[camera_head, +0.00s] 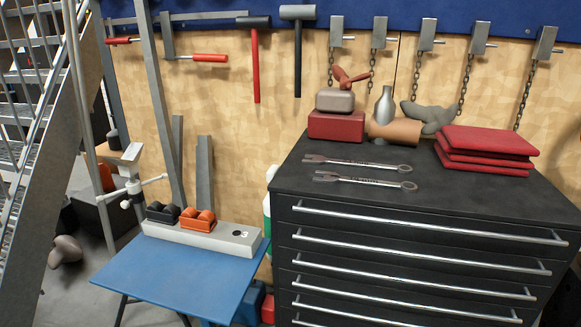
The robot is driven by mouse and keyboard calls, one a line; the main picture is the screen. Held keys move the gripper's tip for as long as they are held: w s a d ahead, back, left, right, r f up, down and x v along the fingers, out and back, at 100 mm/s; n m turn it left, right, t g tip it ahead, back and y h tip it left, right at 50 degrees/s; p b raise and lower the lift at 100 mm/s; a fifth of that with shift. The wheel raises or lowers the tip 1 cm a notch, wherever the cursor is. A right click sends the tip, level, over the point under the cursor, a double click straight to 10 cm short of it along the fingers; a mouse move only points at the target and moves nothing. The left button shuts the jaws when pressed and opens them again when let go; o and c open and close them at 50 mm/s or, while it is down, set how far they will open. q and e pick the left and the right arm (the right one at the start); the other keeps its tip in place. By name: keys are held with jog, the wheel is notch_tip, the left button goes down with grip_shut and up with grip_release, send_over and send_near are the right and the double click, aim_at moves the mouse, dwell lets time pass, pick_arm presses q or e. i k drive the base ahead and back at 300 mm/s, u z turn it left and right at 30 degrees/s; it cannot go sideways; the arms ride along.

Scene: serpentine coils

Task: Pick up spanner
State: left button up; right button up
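Two silver combination spanners lie flat on the dark top of a black tool cabinet. The farther spanner (356,163) and the nearer spanner (365,181) lie roughly parallel, a small gap apart. Each has its open jaw at the left and its ring end at the right. The cabinet top (450,190) is bare around them on the front side. Neither of my grippers is in the head view.
Behind the spanners stand a red box (336,126), a silver bottle (384,103) and a tan cylinder (395,131). Folded red cloths (485,147) lie at the right. A blue table (180,275) stands left, lower than the cabinet; metal stairs (40,120) rise farther left.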

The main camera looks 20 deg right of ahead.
aim_at(329, 177)
jog(key=u, duration=0.1)
jog(key=i, duration=0.3)
jog(key=z, duration=1.15)
jog(key=i, duration=0.5)
jog(key=z, duration=0.05)
